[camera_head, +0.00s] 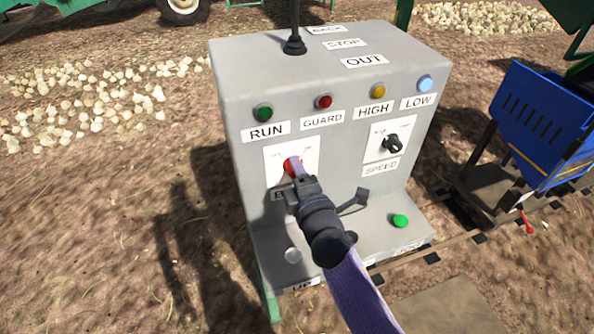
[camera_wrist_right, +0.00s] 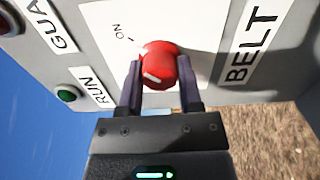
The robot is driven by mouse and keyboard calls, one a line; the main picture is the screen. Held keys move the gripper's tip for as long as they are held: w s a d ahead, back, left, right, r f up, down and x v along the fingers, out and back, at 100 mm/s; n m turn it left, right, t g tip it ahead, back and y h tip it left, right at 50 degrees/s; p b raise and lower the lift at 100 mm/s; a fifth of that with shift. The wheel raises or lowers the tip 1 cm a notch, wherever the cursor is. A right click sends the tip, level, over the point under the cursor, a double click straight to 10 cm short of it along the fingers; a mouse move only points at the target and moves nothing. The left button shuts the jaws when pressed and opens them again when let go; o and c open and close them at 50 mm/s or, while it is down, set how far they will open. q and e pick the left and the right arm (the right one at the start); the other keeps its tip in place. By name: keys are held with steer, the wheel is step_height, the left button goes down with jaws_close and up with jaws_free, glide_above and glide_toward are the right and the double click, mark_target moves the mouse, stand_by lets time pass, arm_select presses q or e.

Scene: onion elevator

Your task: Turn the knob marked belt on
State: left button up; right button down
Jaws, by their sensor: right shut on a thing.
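The red belt knob (camera_head: 291,165) sits on a white plate on the front of the grey control box (camera_head: 240,80). In the right wrist view the red knob (camera_wrist_right: 158,66) has a white mark at its lower left, and an ON label (camera_wrist_right: 122,33) stands to its upper left. The BELT label (camera_wrist_right: 247,48) is to the right of it there. My right gripper (camera_head: 298,172) is shut on the knob, with one finger on each side, as the wrist view (camera_wrist_right: 158,84) shows. It hides part of the plate and the belt label in the head view. My left gripper is not in view.
A black speed knob (camera_head: 393,144) is right of the red knob. Green, red, yellow and blue lamps line the upper front. A green button (camera_head: 400,221) is on the lower ledge, and a black lever (camera_head: 294,42) stands on top. A blue machine (camera_head: 540,125) is at the right.

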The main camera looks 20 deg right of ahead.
steer(key=shift+m, duration=0.3)
stand_by(0.4)
steer(key=shift+c, duration=1.3)
jaws_free()
steer(key=s, duration=1)
steer(key=shift+d+p, duration=0.15)
steer(key=shift+p, duration=0.25)
